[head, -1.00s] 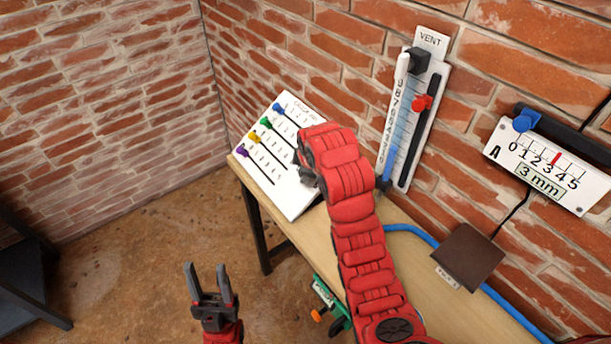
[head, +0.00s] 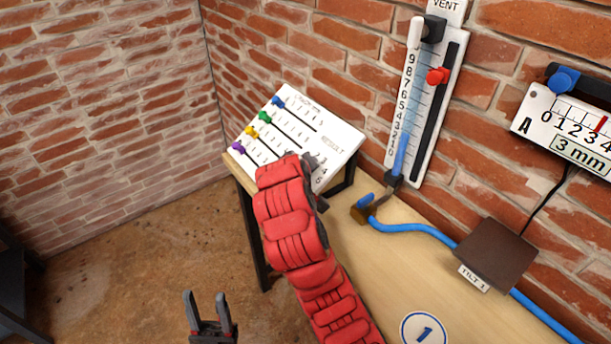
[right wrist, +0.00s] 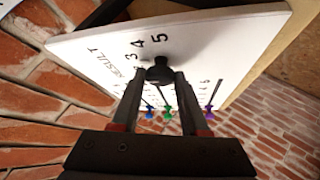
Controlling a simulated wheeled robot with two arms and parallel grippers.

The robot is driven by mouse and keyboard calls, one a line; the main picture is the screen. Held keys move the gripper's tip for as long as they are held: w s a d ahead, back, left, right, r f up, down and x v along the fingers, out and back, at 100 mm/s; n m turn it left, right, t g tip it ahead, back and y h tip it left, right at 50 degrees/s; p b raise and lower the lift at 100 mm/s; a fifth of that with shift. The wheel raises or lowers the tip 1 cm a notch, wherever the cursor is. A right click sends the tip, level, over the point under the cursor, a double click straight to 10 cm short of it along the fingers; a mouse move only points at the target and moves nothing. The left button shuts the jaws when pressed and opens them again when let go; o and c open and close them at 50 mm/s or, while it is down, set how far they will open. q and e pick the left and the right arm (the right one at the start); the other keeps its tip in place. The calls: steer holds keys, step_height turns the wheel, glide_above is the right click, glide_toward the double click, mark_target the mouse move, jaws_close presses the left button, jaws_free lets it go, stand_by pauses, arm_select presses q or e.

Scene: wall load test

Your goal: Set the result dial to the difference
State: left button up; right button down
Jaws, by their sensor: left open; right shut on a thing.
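The white board (head: 345,135) leans on the table and carries the label RESULT with a numbered dial. The dark result dial knob (right wrist: 160,71) is between the fingertips of my right gripper (right wrist: 160,80), which is shut on it. The numbers 3, 4 and 5 show beside the knob; I cannot tell which one it points at. In the head view my red right arm covers the lower part of the board and most of that gripper. My left gripper (head: 207,298) is open and empty over the floor, at the bottom.
Blue (head: 278,102), green (head: 265,117), yellow (head: 251,131) and purple (head: 239,147) slider knobs line the board's left side. A VENT gauge (head: 421,110) and a gauge marked A reading 3 mm (head: 575,130) hang on the brick wall. A blue hose (head: 415,228) and brown TILT 1 plate (head: 495,254) are on the table.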

steer(key=m+h+b, duration=0.1)
steer(key=m+b, duration=0.1)
steer(key=m+h+b, duration=0.1)
steer(key=m, duration=0.1)
steer(key=f+m+h+b, duration=0.1)
steer(key=m+b, duration=0.1)
steer(key=shift+a+t+h+b, duration=0.3)
steer(key=shift+a+b, duration=0.05)
steer(key=shift+m+h+b, duration=0.6)
steer(key=shift+m+b, duration=0.1)
steer(key=shift+m, duration=0.3)
steer(key=shift+w+a+r+m+g+h+b, duration=0.1)
steer(key=shift+m+g+h+b, duration=0.3)
steer(key=shift+m, duration=0.6)
steer(key=shift+r+m+g+h+b, duration=0.1)
steer(key=shift+m+h+b, duration=0.5)
steer(key=shift+m, duration=0.4)
steer(key=shift+c, duration=2.2)
jaws_free()
steer(key=shift+r, duration=0.1)
steer(key=v, duration=1.7)
steer(key=shift+a+p, duration=0.2)
steer(key=shift+p, duration=0.2)
